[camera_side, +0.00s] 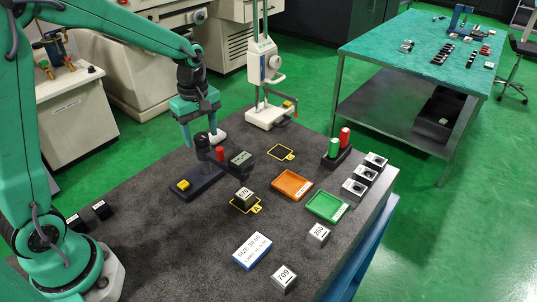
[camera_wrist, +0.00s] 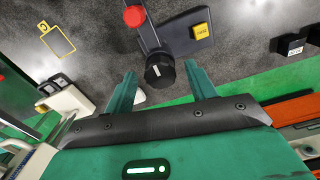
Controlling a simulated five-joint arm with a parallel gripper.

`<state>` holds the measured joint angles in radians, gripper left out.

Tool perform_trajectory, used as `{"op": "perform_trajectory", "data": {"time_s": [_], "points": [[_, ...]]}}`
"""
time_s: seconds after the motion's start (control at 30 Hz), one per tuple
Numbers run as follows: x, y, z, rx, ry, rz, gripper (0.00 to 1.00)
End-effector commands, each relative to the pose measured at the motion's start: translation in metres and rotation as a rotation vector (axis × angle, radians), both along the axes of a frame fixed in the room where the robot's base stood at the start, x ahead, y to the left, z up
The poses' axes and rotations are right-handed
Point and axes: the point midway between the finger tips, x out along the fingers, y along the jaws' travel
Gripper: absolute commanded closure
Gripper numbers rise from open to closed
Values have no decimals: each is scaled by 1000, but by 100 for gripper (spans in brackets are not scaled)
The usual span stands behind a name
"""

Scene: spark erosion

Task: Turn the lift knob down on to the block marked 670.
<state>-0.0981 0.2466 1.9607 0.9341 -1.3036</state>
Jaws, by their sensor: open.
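The black knob (camera_wrist: 160,74) with a white pointer mark sits on a dark stand, between my gripper's fingers in the wrist view. In the side view the knob (camera_side: 203,143) is just under and beside my gripper (camera_side: 198,134). My gripper (camera_wrist: 160,72) is open, with one teal finger on each side of the knob; I cannot tell whether either touches it. The block (camera_side: 243,194), whose mark looks like 670, sits on a yellow-outlined square right of the stand. A dark arm head with a grey face (camera_side: 241,158) stands near and above that block.
The stand has a red button (camera_side: 220,153) and a yellow button (camera_side: 183,185). Orange (camera_side: 281,192) and green (camera_side: 338,209) trays lie to the right, with marked blocks (camera_side: 318,235) (camera_side: 284,277) and a blue box (camera_side: 253,251) in front. A white height gauge (camera_side: 262,116) stands behind.

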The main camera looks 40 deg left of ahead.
Motion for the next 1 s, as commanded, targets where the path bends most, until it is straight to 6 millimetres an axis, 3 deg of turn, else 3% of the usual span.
{"op": "perform_trajectory", "data": {"time_s": [0.3,0.53,1.0], "points": [[0,0,-2,0,1,0,44],[0,0,-2,0,0,0,89],[0,0,-2,0,0,-69,89]]}}
